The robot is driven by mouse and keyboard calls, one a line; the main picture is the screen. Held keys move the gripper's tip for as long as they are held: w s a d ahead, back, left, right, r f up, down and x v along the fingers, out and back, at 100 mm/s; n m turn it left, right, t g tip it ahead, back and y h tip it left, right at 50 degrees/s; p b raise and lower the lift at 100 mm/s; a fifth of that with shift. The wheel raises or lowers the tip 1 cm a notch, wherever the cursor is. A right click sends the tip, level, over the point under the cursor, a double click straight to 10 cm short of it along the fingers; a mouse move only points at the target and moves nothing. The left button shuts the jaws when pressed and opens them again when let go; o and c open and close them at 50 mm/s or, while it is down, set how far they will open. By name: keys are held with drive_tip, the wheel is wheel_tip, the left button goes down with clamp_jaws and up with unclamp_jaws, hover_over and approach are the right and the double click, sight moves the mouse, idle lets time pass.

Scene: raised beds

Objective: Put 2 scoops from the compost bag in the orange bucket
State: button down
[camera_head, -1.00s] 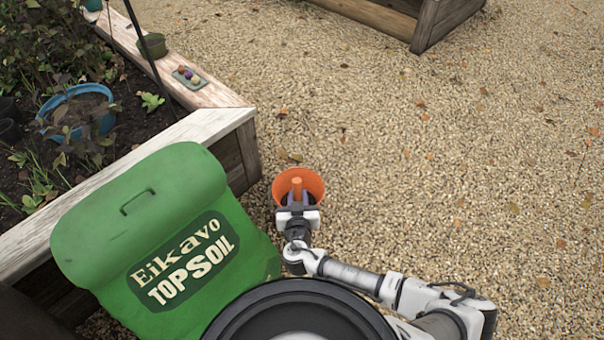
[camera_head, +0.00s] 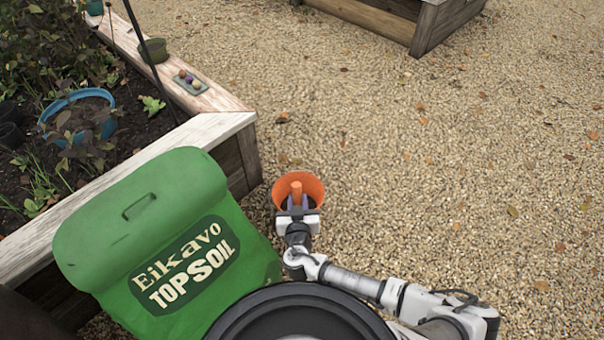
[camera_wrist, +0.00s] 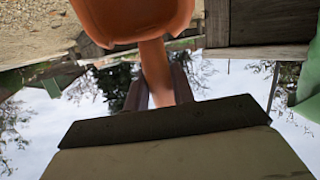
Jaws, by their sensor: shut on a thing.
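The orange bucket (camera_head: 318,187) stands on the gravel near the bed corner, with something dark inside. My gripper (camera_head: 297,207) is at the bucket's near side, shut on an orange handle (camera_head: 296,190), which looks like the scoop's. In the wrist view the handle (camera_wrist: 157,75) is between my fingers (camera_wrist: 158,95). A rounded orange form (camera_wrist: 130,18) joins its far end at the top edge; I cannot tell whether it is scoop or bucket. The scoop's load cannot be seen. The green compost bag (camera_head: 120,215), labelled topsoil, stands left of my gripper.
A wooden raised bed (camera_head: 215,130) with plants and a blue pot (camera_head: 70,98) is behind the bag. A small tray (camera_head: 190,82) and green bowl (camera_head: 152,50) are on its edge. Another wooden bed (camera_head: 430,28) is at the back. Open gravel lies to the right.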

wheel_tip(320, 180, up, 12)
drive_tip(key=p, duration=0.6)
drive_tip(key=shift+r+p, duration=0.2)
drive_tip(key=shift+p, duration=0.15)
drive_tip(key=shift+r+p, duration=0.3)
drive_tip(key=shift+p, duration=0.35)
drive_tip(key=g+p, duration=0.1)
drive_tip(key=p, duration=0.1)
drive_tip(key=shift+r+p, duration=0.25)
drive_tip(key=shift+p, duration=0.1)
drive_tip(key=r+g+p, duration=0.1)
drive_tip(key=g+p, duration=0.1)
drive_tip(key=p, duration=0.4)
drive_tip(key=shift+p, duration=0.3)
drive_tip(key=g+p, duration=0.1)
drive_tip(key=p, duration=0.1)
drive_tip(key=g+p, duration=0.1)
drive_tip(key=p, duration=0.1)
drive_tip(key=shift+r+n+h, duration=0.3)
drive_tip(key=shift+f, duration=0.15)
drive_tip(key=shift+p, duration=0.35)
